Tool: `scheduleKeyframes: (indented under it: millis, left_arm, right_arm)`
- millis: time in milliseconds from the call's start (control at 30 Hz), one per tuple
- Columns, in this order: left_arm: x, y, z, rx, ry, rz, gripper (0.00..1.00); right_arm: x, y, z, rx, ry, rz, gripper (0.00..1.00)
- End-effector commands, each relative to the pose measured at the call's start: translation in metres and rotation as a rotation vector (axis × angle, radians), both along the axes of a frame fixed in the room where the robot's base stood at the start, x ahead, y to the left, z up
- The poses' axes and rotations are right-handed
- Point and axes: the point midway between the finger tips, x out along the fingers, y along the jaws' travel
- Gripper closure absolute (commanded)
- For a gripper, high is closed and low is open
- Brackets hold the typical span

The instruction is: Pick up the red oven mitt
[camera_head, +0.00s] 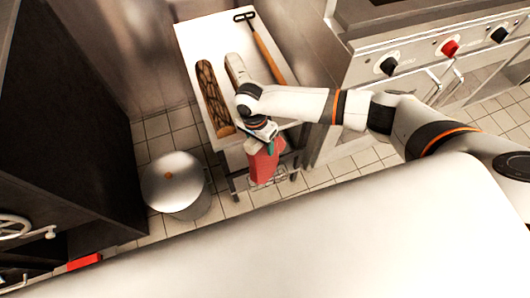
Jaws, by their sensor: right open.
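The red oven mitt (264,165) hangs at the near end of a narrow white-topped cart (193,38), in the middle of the head view. My right gripper (262,141) is at the mitt's upper end, with its arm reaching in from the right. Its jaws are open. The gripper hides part of the mitt's top, and I cannot tell whether the fingers touch it. My left gripper is not in view.
Two long loaf-like items, one dark and patterned (213,96) and one paler (236,69), lie on the cart with a wooden-handled tool (268,56). A lidded pot (176,183) stands left of the cart. A stove (420,42) is at right, a dark cabinet (70,120) at left.

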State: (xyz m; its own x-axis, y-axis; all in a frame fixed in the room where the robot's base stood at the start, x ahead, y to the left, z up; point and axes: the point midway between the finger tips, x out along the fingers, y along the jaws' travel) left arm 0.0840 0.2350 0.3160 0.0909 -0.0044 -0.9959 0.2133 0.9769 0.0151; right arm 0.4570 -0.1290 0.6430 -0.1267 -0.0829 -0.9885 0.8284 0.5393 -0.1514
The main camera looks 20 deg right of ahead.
Motion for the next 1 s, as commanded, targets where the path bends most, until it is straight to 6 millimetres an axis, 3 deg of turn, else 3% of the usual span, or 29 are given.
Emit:
scheduleKeyframes:
  millis: [100, 433, 767, 933, 1000]
  left_arm:
    - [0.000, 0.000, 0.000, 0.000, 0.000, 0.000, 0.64]
    - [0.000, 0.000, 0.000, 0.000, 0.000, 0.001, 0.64]
    - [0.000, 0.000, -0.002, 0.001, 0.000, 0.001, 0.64]
    - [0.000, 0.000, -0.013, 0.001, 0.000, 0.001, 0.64]
    - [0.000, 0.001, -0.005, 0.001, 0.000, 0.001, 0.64]
  right_arm:
    - [0.000, 0.000, 0.000, 0.000, 0.000, 0.000, 0.45]
    - [0.000, 0.000, 0.000, 0.000, 0.000, 0.000, 0.99]
    - [0.001, 0.000, 0.000, -0.001, -0.002, 0.000, 1.00]
    - [0.002, -0.001, 0.003, -0.001, -0.004, 0.001, 1.00]
    - [-0.006, 0.000, 0.013, 0.002, -0.001, 0.001, 1.00]
